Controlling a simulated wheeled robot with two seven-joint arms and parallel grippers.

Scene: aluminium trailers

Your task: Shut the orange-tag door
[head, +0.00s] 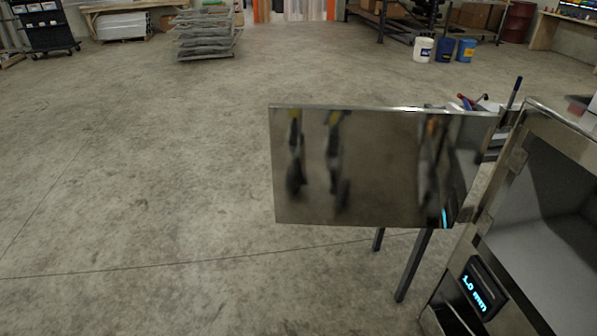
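A mirror-like metal door (370,170) stands open, swung out to the left of a steel cabinet (520,165) at the right. Its right edge is by the cabinet's front frame, where a small hinge-like block (466,215) shows. I cannot make out an orange tag on the door; a small orange-brown patch shows only in its blurred reflection. Dark, upright arm-like shapes with yellow tops are also reflected in it. The cabinet's opening faces me at the right and is partly cut off by the picture edge. Neither of my grippers shows directly in the head view.
A display reading "1.0 mm" (474,290) is on the cabinet front. Dark table legs (413,265) stand below the door, with tools (480,103) behind it. Buckets (445,50), a sheet stack (207,35) and shelving are far back. The concrete floor at left is clear.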

